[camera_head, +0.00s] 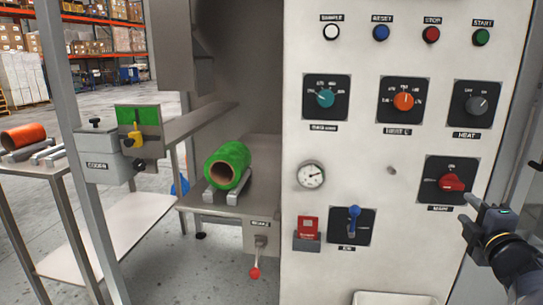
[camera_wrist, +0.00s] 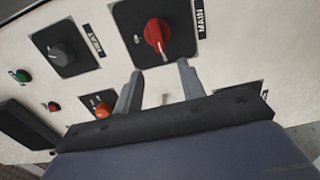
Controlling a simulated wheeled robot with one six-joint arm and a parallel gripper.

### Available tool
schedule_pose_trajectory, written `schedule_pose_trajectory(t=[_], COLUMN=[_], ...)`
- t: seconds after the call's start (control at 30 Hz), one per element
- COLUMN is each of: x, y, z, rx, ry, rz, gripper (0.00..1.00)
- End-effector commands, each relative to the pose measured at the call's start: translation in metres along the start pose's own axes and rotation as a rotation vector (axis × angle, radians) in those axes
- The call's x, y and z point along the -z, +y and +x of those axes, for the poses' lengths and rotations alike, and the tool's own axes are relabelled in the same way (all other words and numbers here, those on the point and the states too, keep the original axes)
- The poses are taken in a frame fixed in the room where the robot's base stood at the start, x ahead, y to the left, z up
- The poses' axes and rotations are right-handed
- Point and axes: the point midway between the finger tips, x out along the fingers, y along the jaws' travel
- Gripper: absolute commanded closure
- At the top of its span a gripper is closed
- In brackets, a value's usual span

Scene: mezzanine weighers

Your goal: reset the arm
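My gripper (camera_head: 476,212) is at the right side of the head view, in front of the white control panel (camera_head: 350,150) and just below and right of the red MAIN knob (camera_head: 452,182). In the wrist view my gripper (camera_wrist: 157,82) has its two fingers apart, with nothing between them. The red MAIN knob (camera_wrist: 157,35) lies beyond the fingertips on its black plate, apart from them as far as I can tell. The black HEAT knob (camera_wrist: 63,53) is to its left in the wrist view.
The panel carries a blue lever (camera_head: 354,217), a red switch (camera_head: 308,226), a gauge (camera_head: 311,174), an orange knob (camera_head: 404,101) and a teal knob (camera_head: 325,98). A green roll (camera_head: 228,163) rests on a cradle at left. An orange roll (camera_head: 25,136) lies farther left.

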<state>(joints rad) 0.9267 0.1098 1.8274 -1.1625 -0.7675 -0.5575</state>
Motion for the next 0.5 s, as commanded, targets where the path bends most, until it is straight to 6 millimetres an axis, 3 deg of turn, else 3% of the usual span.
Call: schedule_pose_trajectory(t=[0.03, 0.1, 0.5], x=[-0.001, 0.001, 0.001], y=[0.002, -0.002, -0.002], z=[-0.011, 0.01, 0.091], rx=[0.0, 0.0, 0.0], ry=[-0.005, 0.005, 0.003], rz=[0.0, 0.001, 0.002], gripper=[0.62, 0.62, 0.62])
